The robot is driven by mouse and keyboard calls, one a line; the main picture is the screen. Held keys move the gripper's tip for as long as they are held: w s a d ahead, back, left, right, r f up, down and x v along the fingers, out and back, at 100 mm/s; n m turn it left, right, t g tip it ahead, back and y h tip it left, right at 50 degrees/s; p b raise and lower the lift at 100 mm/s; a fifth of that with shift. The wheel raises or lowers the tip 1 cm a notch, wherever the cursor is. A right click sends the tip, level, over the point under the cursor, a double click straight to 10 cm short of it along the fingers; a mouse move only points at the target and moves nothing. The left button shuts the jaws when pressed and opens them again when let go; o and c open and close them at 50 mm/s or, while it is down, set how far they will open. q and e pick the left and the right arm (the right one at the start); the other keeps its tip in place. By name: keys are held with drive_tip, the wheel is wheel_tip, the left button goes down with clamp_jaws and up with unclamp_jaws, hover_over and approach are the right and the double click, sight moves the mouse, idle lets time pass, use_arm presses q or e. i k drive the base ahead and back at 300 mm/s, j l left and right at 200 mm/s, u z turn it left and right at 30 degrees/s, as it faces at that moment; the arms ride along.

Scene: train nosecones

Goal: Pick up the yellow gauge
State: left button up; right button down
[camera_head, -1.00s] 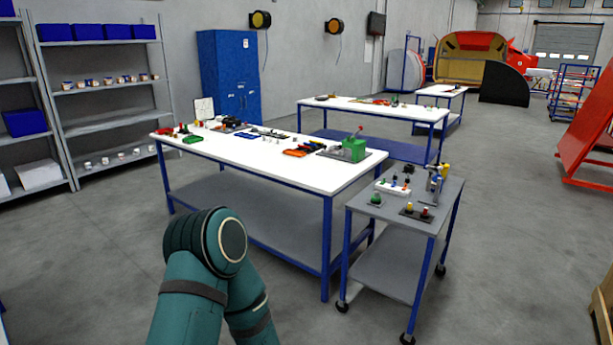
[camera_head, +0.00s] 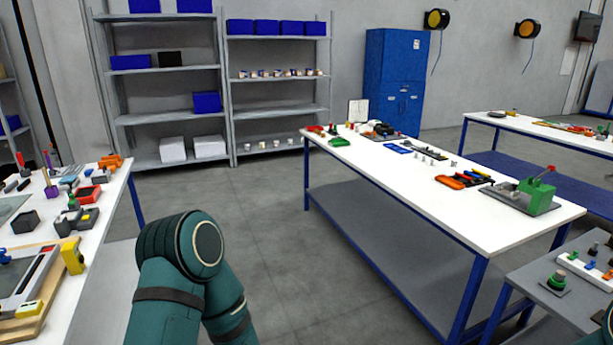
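A yellow block-like device (camera_head: 73,256), which may be the yellow gauge, stands upright on the left white table near its right edge. A smaller yellow item (camera_head: 29,310) lies in front of it on a wooden-edged tray; I cannot tell which of the two is the gauge. Neither of my grippers is in view. A teal joint and links of my own arm show at the bottom, right of the left table.
The left white table (camera_head: 112,188) holds many tools and blocks. A second white table (camera_head: 470,215) with a green device (camera_head: 536,197) stands right of centre. A grey cart (camera_head: 545,300) is at lower right. Floor (camera_head: 265,220) between the tables is clear. Shelves (camera_head: 277,108) and a blue cabinet (camera_head: 393,85) line the wall.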

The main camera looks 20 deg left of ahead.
sight(70, 252)
drive_tip(key=i+j+u, duration=0.2)
drive_tip(key=i+u, duration=0.7)
drive_tip(key=i, duration=0.2)
